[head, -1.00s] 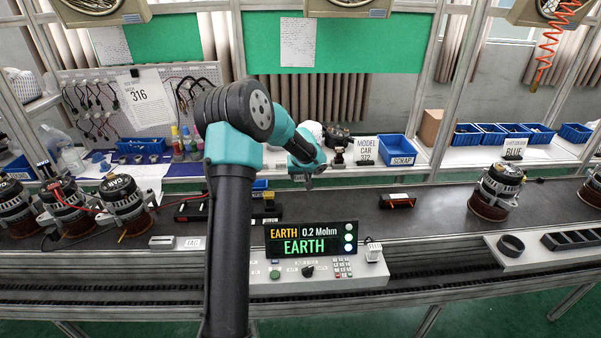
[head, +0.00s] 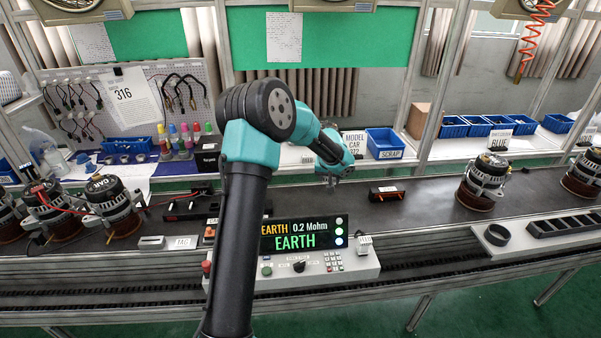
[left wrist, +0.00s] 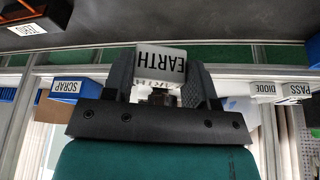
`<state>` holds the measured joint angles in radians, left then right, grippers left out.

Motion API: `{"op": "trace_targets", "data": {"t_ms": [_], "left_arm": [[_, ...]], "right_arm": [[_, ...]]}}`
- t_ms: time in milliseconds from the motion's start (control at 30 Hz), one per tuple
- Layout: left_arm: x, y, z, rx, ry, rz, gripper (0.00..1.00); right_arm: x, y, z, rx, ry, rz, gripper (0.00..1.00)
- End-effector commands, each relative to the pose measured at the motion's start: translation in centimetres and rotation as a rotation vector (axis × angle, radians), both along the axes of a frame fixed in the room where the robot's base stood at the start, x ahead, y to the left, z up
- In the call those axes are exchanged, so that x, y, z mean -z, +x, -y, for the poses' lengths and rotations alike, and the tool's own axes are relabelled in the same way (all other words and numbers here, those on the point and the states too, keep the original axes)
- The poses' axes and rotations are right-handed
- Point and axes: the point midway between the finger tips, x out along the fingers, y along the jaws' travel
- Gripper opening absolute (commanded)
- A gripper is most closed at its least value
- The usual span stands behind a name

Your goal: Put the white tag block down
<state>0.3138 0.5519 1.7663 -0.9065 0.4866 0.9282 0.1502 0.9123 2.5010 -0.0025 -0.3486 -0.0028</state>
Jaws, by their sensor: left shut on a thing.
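The white tag block (left wrist: 162,62) reads EARTH on its face, upside down in the left wrist view. My left gripper (left wrist: 160,88) is shut on it, one dark finger on each side. In the head view my left gripper (head: 331,180) hangs over the back of the dark conveyor, in front of the shelf; the block cannot be made out there. A TAG label (head: 183,242) lies at the front left of the conveyor beside a small pale holder (head: 151,242). My right gripper is not in view.
A tester (head: 300,266) with an EARTH display stands at the front. Alternators stand at left (head: 112,207) and right (head: 484,186). A small black-and-orange box (head: 386,193) sits right of my gripper. The blue SCRAP bin (head: 384,141) is on the shelf.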

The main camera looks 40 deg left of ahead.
Motion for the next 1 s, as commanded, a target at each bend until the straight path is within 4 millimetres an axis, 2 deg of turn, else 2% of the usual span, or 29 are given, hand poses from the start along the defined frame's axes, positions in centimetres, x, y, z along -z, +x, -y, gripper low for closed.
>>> {"op": "trace_targets", "data": {"t_ms": [33, 300, 500, 600, 700, 767, 1000], "left_arm": [[0.1, 1.3, 2.7, 0.064, -0.003, 0.001, 0.30], [0.2, 5.8, 15.8, 0.381, -0.004, 0.004, 0.30], [0.2, 7.4, 25.2, 0.603, 0.005, 0.011, 0.30], [0.2, 7.7, 28.5, 0.681, 0.009, 0.015, 0.30], [0.1, 7.8, 30.5, 0.728, 0.013, 0.016, 0.30], [0.1, 7.8, 31.1, 0.742, 0.016, 0.018, 0.30], [0.1, 7.8, 31.2, 0.748, 0.016, 0.018, 0.30]], "right_arm": [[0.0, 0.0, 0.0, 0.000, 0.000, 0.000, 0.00], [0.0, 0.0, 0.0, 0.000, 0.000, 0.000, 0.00], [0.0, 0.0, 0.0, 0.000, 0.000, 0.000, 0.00], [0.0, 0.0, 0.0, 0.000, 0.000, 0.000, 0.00], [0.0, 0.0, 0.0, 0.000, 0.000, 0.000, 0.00], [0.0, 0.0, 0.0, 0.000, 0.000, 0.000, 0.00], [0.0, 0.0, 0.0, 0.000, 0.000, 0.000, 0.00]]}}
